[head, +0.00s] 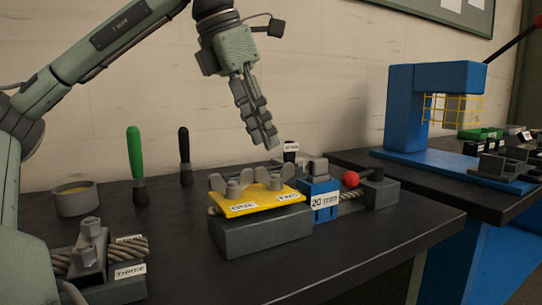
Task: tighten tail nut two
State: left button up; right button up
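A yellow plate (256,205) with labels ONE and TWO lies on a grey block (262,236) on the dark bench. Tail nut two (275,180) is the grey wing nut behind the TWO label. Another wing nut (232,186) stands behind the ONE label. My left gripper (264,139) points down above the plate, near nut two in the picture and apart from it. Its fingers overlap from this side, so its opening is hidden; nothing shows between them. My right gripper is out of view.
A blue block (322,201) marked 20 mm and a red-knobbed lever (351,179) stand right of the plate. Green (135,160) and black (184,160) handled tools stand behind, left. A round pot (76,199) and rope fixture (92,254) are at left. A blue press (400,105) is right.

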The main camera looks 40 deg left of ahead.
pick_arm(q)
jog(key=v, duration=0.5)
jog(key=shift+f, duration=0.1)
dwell(0.5)
